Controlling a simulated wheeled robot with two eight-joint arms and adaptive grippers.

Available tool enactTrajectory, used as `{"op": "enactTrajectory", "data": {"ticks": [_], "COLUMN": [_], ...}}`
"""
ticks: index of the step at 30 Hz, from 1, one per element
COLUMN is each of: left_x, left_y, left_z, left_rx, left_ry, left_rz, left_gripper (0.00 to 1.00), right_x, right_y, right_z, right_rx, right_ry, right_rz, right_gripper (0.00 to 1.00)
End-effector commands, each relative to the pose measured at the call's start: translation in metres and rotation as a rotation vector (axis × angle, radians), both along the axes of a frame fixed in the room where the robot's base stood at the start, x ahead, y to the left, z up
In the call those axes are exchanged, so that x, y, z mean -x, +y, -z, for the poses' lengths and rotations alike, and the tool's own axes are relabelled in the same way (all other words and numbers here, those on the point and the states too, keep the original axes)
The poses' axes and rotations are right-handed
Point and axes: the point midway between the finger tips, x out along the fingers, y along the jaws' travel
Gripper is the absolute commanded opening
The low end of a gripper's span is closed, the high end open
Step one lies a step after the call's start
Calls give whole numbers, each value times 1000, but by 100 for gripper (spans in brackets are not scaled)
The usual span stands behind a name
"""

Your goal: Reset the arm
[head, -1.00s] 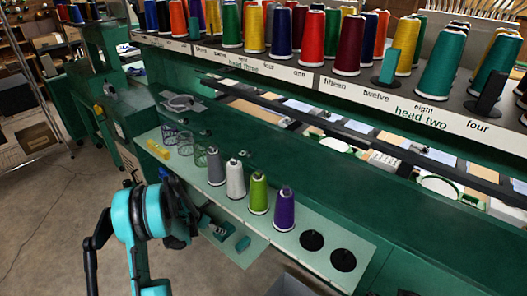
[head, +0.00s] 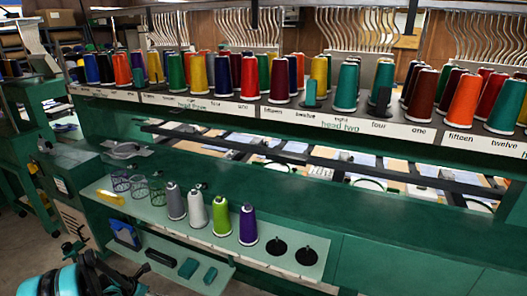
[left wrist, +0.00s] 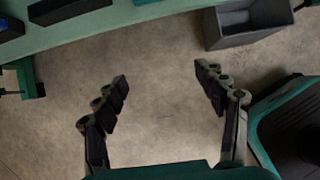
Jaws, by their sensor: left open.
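My left arm shows at the bottom left of the head view, its teal and black end (head: 85,275) low in front of the green lower shelf. In the left wrist view my left gripper (left wrist: 163,85) has its two dark fingers spread wide, with only bare floor between them. It holds nothing. My right gripper is in neither view.
A pale green shelf (head: 170,222) carries grey, white, lime and purple cones (head: 248,225) and two empty black discs. A lower shelf (head: 150,245) holds small dark items. Thread cones line the rack above. A grey bin (left wrist: 245,22) stands on the floor (left wrist: 165,120).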

Motion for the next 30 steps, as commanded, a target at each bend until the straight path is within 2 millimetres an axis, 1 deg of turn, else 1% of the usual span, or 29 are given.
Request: {"op": "enactTrajectory", "data": {"ticks": [1,5,11,17,20,23,26,27,29,30], "left_x": [-1,0,1,7,14,25,43,52,67,77], "left_y": [-3,-10,-23,-44,-59,-79,-105,-115,-130,-139], "left_z": [-6,-19,-44,-81,-105,-134,-167,-179,-196,-207], "left_rx": [-13,-49,-117,-226,-299,-394,-518,-569,-650,-703], "left_ry": [-4,-14,-33,-64,-82,-108,-138,-152,-170,-182], "left_rz": [22,75,180,348,461,610,805,889,1015,1099], "left_gripper": [71,71,71,71,71,71,71,71,71,71], "right_x": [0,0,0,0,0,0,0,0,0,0], "right_y": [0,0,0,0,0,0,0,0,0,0], "right_z": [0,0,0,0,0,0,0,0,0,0], "right_rx": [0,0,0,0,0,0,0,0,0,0], "right_ry": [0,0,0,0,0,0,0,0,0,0], "right_rz": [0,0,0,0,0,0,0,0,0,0], "right_gripper": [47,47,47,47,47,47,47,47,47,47]}}
